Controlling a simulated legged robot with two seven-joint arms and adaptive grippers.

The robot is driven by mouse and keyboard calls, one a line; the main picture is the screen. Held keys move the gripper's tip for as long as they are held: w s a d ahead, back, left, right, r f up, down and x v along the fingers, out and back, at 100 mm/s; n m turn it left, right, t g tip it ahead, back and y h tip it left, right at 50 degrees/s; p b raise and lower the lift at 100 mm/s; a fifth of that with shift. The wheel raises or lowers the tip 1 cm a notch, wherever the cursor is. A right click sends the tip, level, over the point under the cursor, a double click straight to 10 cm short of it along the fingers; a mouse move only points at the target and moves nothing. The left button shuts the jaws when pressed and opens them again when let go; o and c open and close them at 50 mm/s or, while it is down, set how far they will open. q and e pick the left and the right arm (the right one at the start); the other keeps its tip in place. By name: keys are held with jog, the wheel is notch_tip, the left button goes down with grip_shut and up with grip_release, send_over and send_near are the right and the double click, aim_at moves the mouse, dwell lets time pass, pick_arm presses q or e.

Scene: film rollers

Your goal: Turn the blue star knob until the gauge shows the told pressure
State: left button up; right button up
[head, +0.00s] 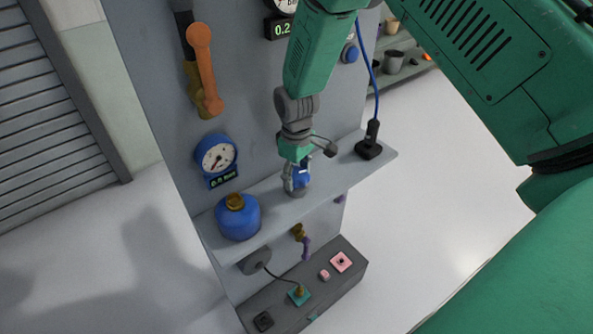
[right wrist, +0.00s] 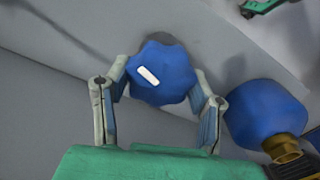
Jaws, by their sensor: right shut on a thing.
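The blue star knob (head: 303,176) is at the shelf, mostly hidden by my right gripper (head: 296,182) in the head view. In the right wrist view the knob (right wrist: 165,72) shows its lobed face with a white bar mark, tilted down to the right. The two fingers of my right gripper (right wrist: 160,88) are shut on its left and right sides. A blue round gauge (head: 217,154) on the panel has a display that seems to read 0.0 bar. A second gauge (head: 283,6) is cut by the top edge; its display starts with 0.2. My left gripper is not in view.
A blue canister (head: 238,219) with a brass top stands on the shelf (head: 262,196), left of the knob. A black plug with a blue cable (head: 369,147) stands at the shelf's right end. An orange-handled lever (head: 202,60) hangs above. A grey box (head: 330,288) lies below.

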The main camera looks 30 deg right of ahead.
jog(key=m, duration=0.1)
jog(key=m+p, duration=0.1)
jog(key=m, duration=0.1)
jog(key=shift+w+r+m, duration=0.3)
jog(key=shift+w+m, duration=0.1)
jog(key=shift+d+m+p, duration=0.15)
jog(key=shift+m+p, duration=0.6)
jog(key=shift+m, duration=1.45)
jog(key=o, duration=1.2)
jog(key=shift+c, duration=0.2)
jog(key=shift+f, duration=0.15)
jog(key=shift+s, duration=0.1)
